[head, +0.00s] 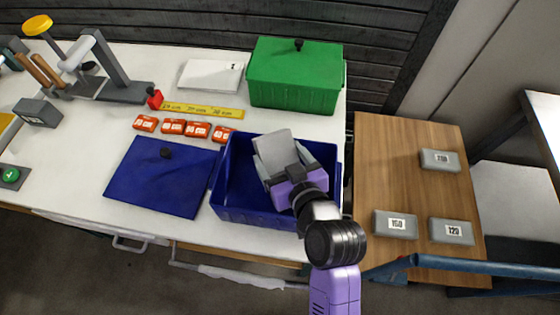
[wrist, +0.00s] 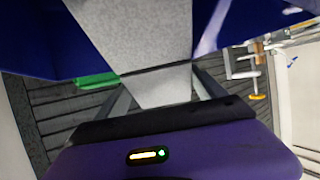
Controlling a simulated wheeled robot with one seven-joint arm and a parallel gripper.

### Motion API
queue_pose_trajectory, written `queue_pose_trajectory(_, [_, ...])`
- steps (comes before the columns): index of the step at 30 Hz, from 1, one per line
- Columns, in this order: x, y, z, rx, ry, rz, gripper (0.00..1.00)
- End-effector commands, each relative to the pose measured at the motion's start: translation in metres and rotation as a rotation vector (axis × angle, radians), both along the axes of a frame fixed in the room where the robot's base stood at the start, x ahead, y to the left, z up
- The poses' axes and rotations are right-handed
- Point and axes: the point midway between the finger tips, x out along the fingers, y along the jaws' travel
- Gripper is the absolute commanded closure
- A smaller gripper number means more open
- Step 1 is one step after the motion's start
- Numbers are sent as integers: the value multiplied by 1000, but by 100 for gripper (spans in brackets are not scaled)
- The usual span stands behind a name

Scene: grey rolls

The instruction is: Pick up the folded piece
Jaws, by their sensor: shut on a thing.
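The folded piece (head: 275,147) is light grey and flat-sided. In the head view it stands up out of my gripper (head: 284,163), over the open blue box (head: 258,216). My gripper is shut on it, with one finger on each side. In the wrist view the grey piece (wrist: 135,38) runs from the top edge down between the two fingers (wrist: 160,95), with a dark line across it. Its lower end is hidden behind my gripper body. Blue box walls (wrist: 30,40) show on both sides. Whether the piece touches the box floor cannot be told.
A blue lid (head: 150,188) with a black knob lies left of the box. A green lidded box (head: 295,80) stands behind. Several orange labelled blocks (head: 172,127) and a yellow strip (head: 205,110) lie back left. Grey weights (head: 395,224) sit on the wooden surface (head: 385,160) at right.

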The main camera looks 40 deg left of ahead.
Motion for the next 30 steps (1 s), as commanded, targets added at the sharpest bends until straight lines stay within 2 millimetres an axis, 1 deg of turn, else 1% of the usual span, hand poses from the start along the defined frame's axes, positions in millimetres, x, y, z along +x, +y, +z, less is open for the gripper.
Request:
queue_pose_trajectory(1, [1,1,14,6,-6,0,74])
queue_pose_trajectory(5, [1,1,45,7,-6,-1,74])
queue_pose_trajectory(6, [2,0,57,6,-8,-1,74])
queue_pose_trajectory(12, [2,1,108,6,-7,-1,74])
queue_pose_trajectory(15, [1,1,129,6,-6,-1,74])
queue_pose_trajectory(18, [1,0,146,4,-5,-2,74])
queue_pose_trajectory(21, [1,0,157,4,-3,-1,74])
queue_pose_trajectory(26, [2,0,167,-19,8,-1,74])
queue_pose_trajectory(29, [8,-2,177,-58,26,-11,74])
queue_pose_trajectory(30, [11,-1,183,-74,34,-12,74])
